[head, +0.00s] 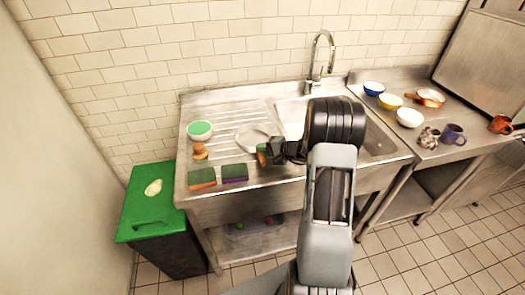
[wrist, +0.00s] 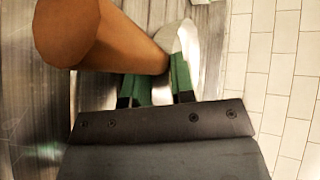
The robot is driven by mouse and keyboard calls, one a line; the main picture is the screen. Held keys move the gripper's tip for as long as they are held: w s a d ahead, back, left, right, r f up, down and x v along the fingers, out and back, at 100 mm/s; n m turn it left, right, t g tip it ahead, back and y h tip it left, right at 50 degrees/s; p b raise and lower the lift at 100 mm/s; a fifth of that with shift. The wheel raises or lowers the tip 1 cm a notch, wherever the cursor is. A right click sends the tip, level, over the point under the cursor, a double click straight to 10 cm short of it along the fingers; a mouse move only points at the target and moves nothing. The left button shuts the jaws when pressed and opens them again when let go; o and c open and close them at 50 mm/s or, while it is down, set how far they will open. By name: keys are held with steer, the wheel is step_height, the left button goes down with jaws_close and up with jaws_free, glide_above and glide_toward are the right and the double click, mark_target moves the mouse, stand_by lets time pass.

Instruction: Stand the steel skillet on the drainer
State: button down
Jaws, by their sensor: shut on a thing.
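The steel skillet (head: 252,137) shows as a pale round pan over the ridged drainer (head: 225,113), left of the sink basin. My gripper (head: 268,153) is at its front right edge, shut on the skillet's brown wooden handle. In the wrist view the handle (wrist: 105,38) runs from the top left down to the green fingertips (wrist: 158,85), and part of the steel pan (wrist: 187,40) shows beyond them. I cannot tell whether the pan touches the drainer or hangs just above it.
On the drainer are a green-filled white bowl (head: 199,131), a small wooden item (head: 200,151) and two sponges (head: 202,178) (head: 234,173). The tap (head: 318,65) rises behind the basin. Bowls (head: 390,101) and mugs (head: 452,135) crowd the right counter. A green-lidded bin (head: 140,215) stands left.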

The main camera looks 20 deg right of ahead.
steer(key=c, duration=1.2)
jaws_free()
steer(key=shift+c, duration=0.2)
steer(key=shift+r, duration=0.1)
steer(key=b+v, duration=0.1)
steer(key=v, duration=1)
steer(key=shift+s+a+r+b, duration=0.2)
steer(key=shift+s+b, duration=0.1)
steer(key=s+a+r+n+g+h, duration=0.1)
steer(key=s+a+r+n+g, duration=0.2)
steer(key=a, duration=0.4)
steer(key=s+a+r+n+g+h, duration=0.1)
steer(key=s+a+n+g, duration=0.25)
steer(key=a, duration=0.35)
steer(key=s+a+r+n+h, duration=0.3)
steer(key=s+n+h, duration=0.2)
steer(key=s+h, duration=0.2)
steer(key=shift+s+a, duration=0.35)
steer(key=shift+s, duration=1.05)
